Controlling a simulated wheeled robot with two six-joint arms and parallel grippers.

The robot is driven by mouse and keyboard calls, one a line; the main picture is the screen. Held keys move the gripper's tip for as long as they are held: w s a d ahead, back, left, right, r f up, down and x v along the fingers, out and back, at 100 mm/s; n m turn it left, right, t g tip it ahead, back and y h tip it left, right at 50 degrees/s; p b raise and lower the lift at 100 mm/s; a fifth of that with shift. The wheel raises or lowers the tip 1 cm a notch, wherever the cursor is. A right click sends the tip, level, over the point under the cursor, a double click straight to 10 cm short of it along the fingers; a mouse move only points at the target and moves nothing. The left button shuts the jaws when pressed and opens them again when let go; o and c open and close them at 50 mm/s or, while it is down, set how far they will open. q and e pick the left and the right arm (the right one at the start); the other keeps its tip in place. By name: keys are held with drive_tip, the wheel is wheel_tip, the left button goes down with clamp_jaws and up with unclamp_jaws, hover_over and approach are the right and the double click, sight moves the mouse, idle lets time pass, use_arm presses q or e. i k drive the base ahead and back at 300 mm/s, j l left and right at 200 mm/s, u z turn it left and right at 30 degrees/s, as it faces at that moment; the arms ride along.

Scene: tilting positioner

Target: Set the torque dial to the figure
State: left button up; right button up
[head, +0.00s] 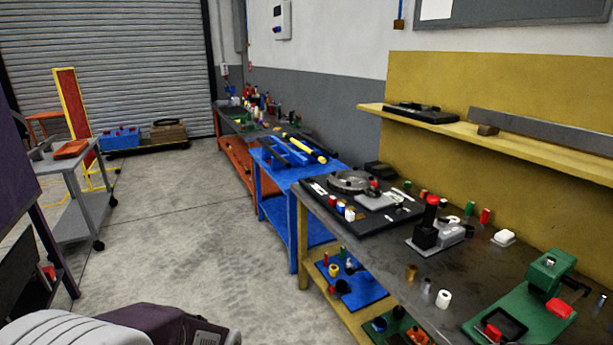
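Neither of my grippers shows in the head view. No torque dial or figure can be made out for certain at this distance. A round grey metal disc (351,182) lies on a black board (328,196) on the near workbench. A grey device with a black upright block and a red knob (432,200) stands to the right of that board. A green fixture (541,290) with a red part and a dark handle stands at the bench's right end. Any markings on these are too small to read.
The near workbench (390,255) runs along the right, with several small coloured cylinders on it and a yellow shelf (520,145) above. A blue table (308,232) and an orange bench stand beyond. A grey cart (72,195) is at left. The concrete floor (180,225) between is clear.

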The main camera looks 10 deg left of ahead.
sight(443, 220)
drive_tip(key=i+j+u, duration=0.15)
drive_tip(key=i, duration=1.1)
